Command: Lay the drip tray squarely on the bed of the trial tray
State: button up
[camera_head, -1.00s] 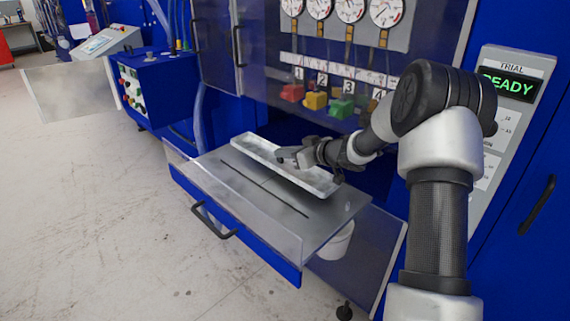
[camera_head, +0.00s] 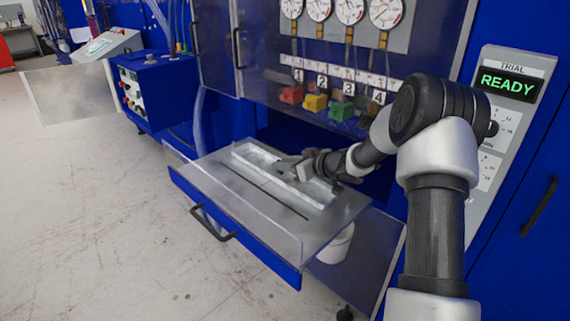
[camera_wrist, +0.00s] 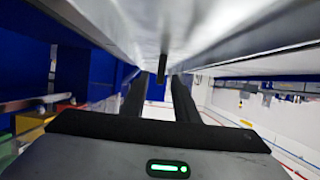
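The drip tray (camera_head: 317,199) is a long, shallow, pale metal trough. It lies lengthwise over the grey bed (camera_head: 222,182) of the pulled-out trial tray, low and roughly parallel to the dark slot in the bed. I cannot tell whether its whole underside touches the bed. My gripper (camera_head: 284,165) is low over the drip tray's middle. In the wrist view, metal of the drip tray (camera_wrist: 165,25) fills the top, with a small dark upright piece (camera_wrist: 162,68) between my two fingers. Gaps show on both sides of that piece, so the fingers look open around it.
The trial tray has a clear raised front guard and a black handle (camera_head: 212,222). A white bucket (camera_head: 336,245) stands below it. Coloured blocks (camera_head: 315,102) and gauges are above at the back. The panel (camera_head: 507,84) at right reads READY.

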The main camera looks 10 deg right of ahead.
jog(key=p+v, duration=0.1)
jog(key=v, duration=1.1)
jog(key=shift+r, duration=0.15)
